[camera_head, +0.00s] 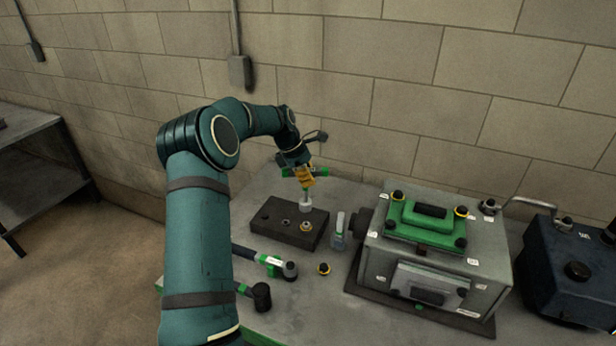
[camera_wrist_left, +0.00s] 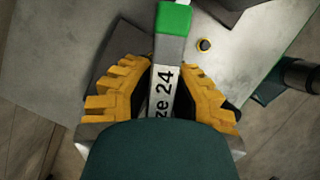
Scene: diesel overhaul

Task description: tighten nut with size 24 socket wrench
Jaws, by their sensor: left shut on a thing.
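My left gripper (camera_head: 306,178) is shut on the size 24 socket wrench (camera_head: 305,204), above the far part of a dark block (camera_head: 268,217). The wrench has a green bar at the top and a pale grey socket end pointing down. In the left wrist view, the wrench (camera_wrist_left: 165,95) lies between the yellow fingers, with "ze 24" readable and a green end (camera_wrist_left: 173,18). The socket end is at the block's far right part; I cannot tell whether it touches a nut there. A brass-coloured nut (camera_head: 305,227) shows on the block nearer. My right gripper is out of view.
A hammer (camera_head: 288,270), a mallet (camera_head: 261,296) and a black-and-yellow knob (camera_head: 324,269) lie in front. A grey engine housing (camera_head: 484,270) with a green top and a dark tank (camera_head: 560,270) fill the right.

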